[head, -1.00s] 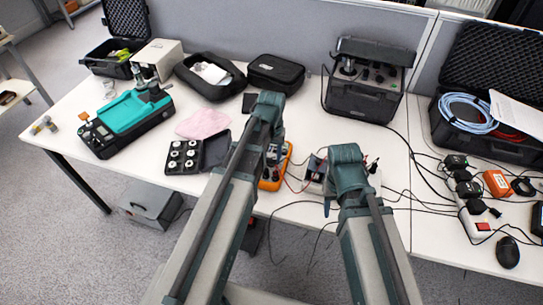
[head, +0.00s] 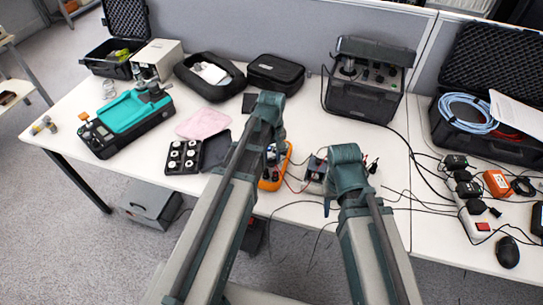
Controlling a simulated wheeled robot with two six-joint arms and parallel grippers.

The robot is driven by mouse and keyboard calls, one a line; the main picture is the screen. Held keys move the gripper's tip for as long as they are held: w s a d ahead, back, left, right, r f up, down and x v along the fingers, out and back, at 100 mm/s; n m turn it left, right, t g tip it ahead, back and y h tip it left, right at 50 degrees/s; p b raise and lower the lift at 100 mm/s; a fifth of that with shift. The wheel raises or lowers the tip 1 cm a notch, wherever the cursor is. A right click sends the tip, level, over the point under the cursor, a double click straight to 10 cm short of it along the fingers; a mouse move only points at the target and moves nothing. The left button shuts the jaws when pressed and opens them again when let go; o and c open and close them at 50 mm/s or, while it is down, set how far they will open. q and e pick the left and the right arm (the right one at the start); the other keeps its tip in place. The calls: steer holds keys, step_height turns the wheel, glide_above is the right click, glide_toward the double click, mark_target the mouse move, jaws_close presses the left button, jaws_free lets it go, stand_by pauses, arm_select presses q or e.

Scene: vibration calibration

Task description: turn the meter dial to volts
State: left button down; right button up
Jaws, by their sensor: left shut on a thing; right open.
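The orange meter (head: 268,183) lies on the white table in the middle of the head view, mostly hidden behind my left arm. Its dial and its display cannot be made out. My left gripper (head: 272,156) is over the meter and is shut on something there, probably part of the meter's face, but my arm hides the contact. My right gripper (head: 328,185) is open beside a small light box with dark terminals (head: 316,168), to the right of the meter. The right fingertips are largely hidden by the arm.
A black tray with round white pieces (head: 182,157) and a pink cloth (head: 203,123) lie left of the meter. A black cased instrument (head: 364,103) stands behind. Thin leads cross the table around the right gripper. A power strip (head: 471,220) is at right.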

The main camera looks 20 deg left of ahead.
mark_target(272, 159)
arm_select(q)
steer(key=shift+n, duration=0.8)
steer(key=shift+c, duration=2.2)
jaws_free()
step_height(272, 159, up, 14)
steer(key=p, duration=1.4)
arm_select(e)
step_height(272, 159, up, 14)
arm_select(q)
steer(key=shift+f, duration=0.1)
arm_select(e)
steer(key=shift+f, duration=0.15)
